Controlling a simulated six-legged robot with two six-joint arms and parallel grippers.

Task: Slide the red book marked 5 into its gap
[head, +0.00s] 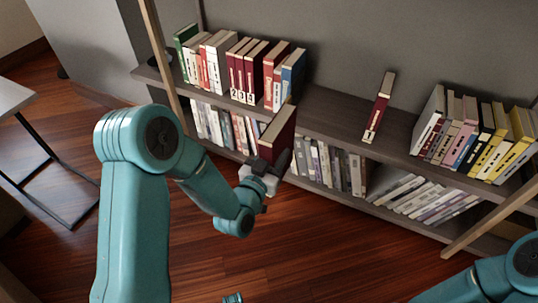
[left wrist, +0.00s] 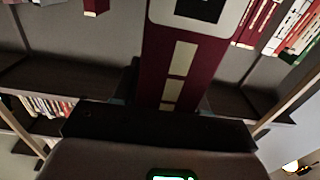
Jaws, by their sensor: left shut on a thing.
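My left gripper (head: 262,178) is shut on a dark red book (head: 278,136) and holds it upright, slightly tilted, in front of the shelf. In the left wrist view the held book (left wrist: 183,62) rises from the jaws (left wrist: 160,125), with cream bands and a white label cut off at the top edge; its number is not readable. On the upper shelf stand dark red books marked 2, 3 and 4 (head: 246,72). A narrow dark space shows just right of them, before other red books (head: 272,76); its width is unclear. My right gripper is out of view.
A lone red book marked 1 (head: 379,108) stands on the upper shelf (head: 330,124), with bare board on both sides. A blue book (head: 293,76) ends the left row. Mixed books (head: 470,137) fill the right end. Wooden posts (head: 163,55) frame the shelf.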

